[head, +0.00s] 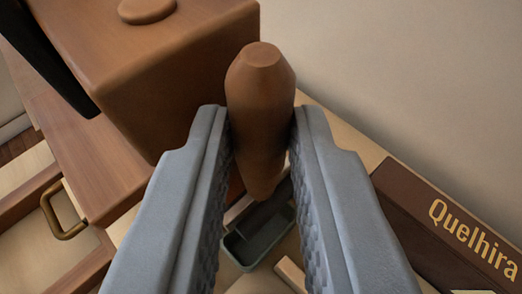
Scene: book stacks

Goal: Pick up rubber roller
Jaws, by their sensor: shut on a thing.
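The rubber roller shows as a brown, wood-coloured handle (262,95) with a blunt, faceted end pointing up toward the camera. My gripper (258,125) is shut on it, with one grey jaw on each side of the handle. The handle stands roughly upright between the fingertips and narrows at its lower end. I cannot make out the roller's rubber part. I cannot tell whether the lower end touches anything.
A small dark grey open tray (235,246) lies below the handle. A brown wooden box (150,75) with a round knob stands close at the upper left. A drawer with a brass pull (58,215) is at left. A dark brown "Quelhira" block (440,230) lies at right.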

